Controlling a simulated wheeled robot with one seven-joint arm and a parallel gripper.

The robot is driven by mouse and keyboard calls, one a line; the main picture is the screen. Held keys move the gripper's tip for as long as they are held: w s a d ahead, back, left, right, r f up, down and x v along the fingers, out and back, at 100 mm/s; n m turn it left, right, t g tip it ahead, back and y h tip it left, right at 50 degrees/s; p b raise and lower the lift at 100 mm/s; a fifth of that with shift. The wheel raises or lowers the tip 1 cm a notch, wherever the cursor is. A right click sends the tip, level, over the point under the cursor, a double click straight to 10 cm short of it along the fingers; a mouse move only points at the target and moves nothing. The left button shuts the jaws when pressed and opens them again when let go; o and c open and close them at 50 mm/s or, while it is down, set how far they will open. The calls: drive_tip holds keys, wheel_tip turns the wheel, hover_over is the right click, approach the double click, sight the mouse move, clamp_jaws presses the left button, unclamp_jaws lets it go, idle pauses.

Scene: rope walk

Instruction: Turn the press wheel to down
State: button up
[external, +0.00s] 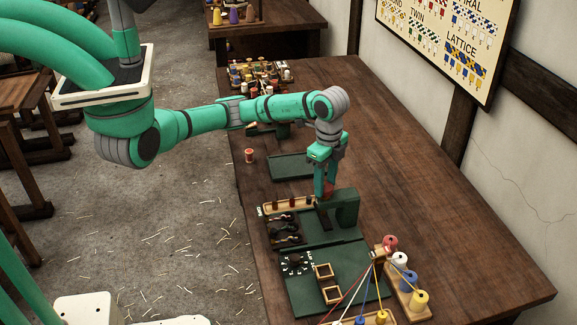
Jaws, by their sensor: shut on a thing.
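My gripper (326,183) points straight down over the dark green press (347,208) on the long wooden table. The press stands upright at the back of a dark green board.
A wooden rack (290,204) with small pegs and black tools sits left of the press. The table's right side is clear.

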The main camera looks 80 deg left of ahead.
sight(325, 186)
drive_tip(key=m, duration=0.5)
drive_tip(key=shift+m, duration=2.5)
drive_tip(key=o, duration=1.1)
drive_tip(key=shift+c, duration=0.2)
drive_tip(key=shift+r, duration=0.15)
wheel_tip(325, 186, up, 11)
drive_tip(key=shift+f, duration=0.2)
